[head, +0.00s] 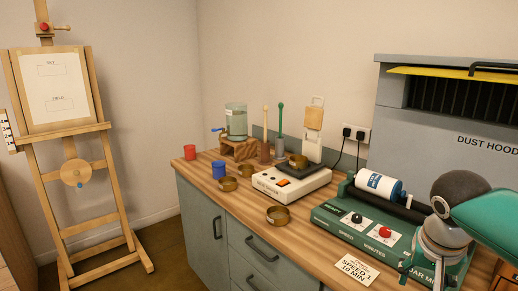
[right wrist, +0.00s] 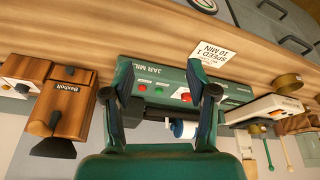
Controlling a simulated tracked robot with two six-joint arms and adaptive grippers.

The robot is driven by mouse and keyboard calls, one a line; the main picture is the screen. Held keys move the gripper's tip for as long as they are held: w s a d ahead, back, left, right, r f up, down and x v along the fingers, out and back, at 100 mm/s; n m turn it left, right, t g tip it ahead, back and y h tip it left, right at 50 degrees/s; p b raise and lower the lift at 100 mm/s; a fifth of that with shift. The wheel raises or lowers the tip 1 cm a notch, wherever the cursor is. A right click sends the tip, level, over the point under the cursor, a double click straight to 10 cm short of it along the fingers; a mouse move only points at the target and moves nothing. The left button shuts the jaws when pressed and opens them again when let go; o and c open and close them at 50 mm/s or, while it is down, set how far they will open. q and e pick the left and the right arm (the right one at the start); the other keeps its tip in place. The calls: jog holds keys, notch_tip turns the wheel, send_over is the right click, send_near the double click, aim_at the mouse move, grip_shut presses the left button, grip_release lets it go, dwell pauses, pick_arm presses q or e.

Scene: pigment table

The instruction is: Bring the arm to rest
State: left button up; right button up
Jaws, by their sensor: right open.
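My right arm enters the head view from the right edge, with a green link and a dark rounded joint. My right gripper (head: 424,276) hangs at the lower right, in front of the green jar mill (head: 330,215). In the right wrist view, my right gripper (right wrist: 160,92) has its two dark fingers spread wide apart with nothing held between them. The jar mill (right wrist: 150,75) shows between and beyond the fingers. Its white jar with a blue band (head: 380,186) lies on the rollers. My left gripper is in neither view.
A card (head: 357,268) lies before the mill. A white balance (head: 291,186), brass pans (head: 279,217), a blue cup (head: 218,170) and a red cup (head: 190,152) stand leftward on the wooden counter. The grey dust hood (head: 440,130) stands behind; an easel (head: 75,150) stands at left.

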jog(key=s+a+f+n+g+y+p, duration=0.1)
jog(key=s+a+f+g, duration=0.15)
jog(key=f, duration=0.95)
jog(key=s+a+f+n+g+p, duration=0.15)
jog(key=f+g, duration=0.25)
jog(key=f, duration=0.7)
jog(key=s+a+f+y+p, duration=0.2)
jog(key=s+a+f+y, duration=0.3)
jog(key=s+a+f, duration=1.05)
jog(key=w+f+t, duration=0.1)
jog(key=w+d+f+n+t, duration=0.1)
jog(key=w+f+t, duration=0.1)
jog(key=w+t, duration=0.1)
jog(key=shift+d+f, duration=0.1)
jog(key=shift+d, duration=0.2)
